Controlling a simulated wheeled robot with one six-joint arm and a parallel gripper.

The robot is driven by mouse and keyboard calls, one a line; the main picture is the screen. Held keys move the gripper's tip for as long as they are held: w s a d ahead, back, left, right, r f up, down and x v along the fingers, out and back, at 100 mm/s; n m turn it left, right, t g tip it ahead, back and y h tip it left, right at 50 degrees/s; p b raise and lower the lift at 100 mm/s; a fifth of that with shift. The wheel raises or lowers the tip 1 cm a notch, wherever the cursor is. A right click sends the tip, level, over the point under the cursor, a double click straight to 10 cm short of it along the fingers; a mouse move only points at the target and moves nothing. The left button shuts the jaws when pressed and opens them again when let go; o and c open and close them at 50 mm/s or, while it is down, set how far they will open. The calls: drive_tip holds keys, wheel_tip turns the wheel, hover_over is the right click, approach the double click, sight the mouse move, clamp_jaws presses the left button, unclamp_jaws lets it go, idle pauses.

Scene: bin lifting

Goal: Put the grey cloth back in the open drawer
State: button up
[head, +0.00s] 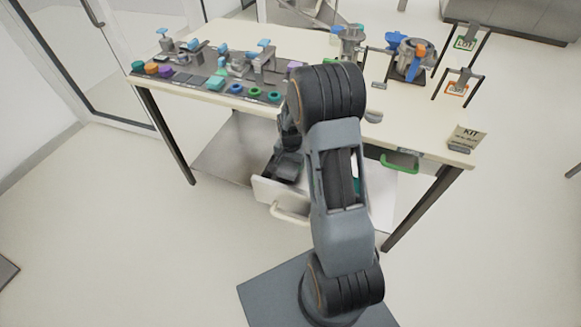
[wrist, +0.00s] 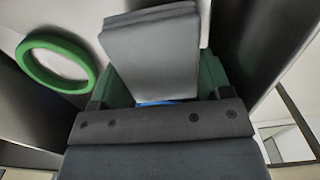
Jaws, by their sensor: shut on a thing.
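The grey cloth (wrist: 150,55) is a folded, layered pad in the wrist view. My gripper (wrist: 160,82) is shut on it, with dark green fingers on either side of its lower end. In the head view my gripper (head: 284,166) is low, in front of the table and over the left part of the open drawer. The pale open drawer (head: 268,192) sticks out below the tabletop, with a light handle on its front. My arm hides much of the drawer, and the cloth cannot be made out in the head view.
The table (head: 300,45) carries fixtures, coloured rings and a kit card (head: 465,138). A green handle (head: 399,163) is under its right edge. A green ring-shaped thing (wrist: 57,62) shows in the wrist view. Table legs stand on both sides; the floor in front is clear.

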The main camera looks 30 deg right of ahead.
drive_tip(key=shift+f, duration=1.05)
drive_tip(key=shift+f, duration=0.15)
drive_tip(key=o, duration=0.6)
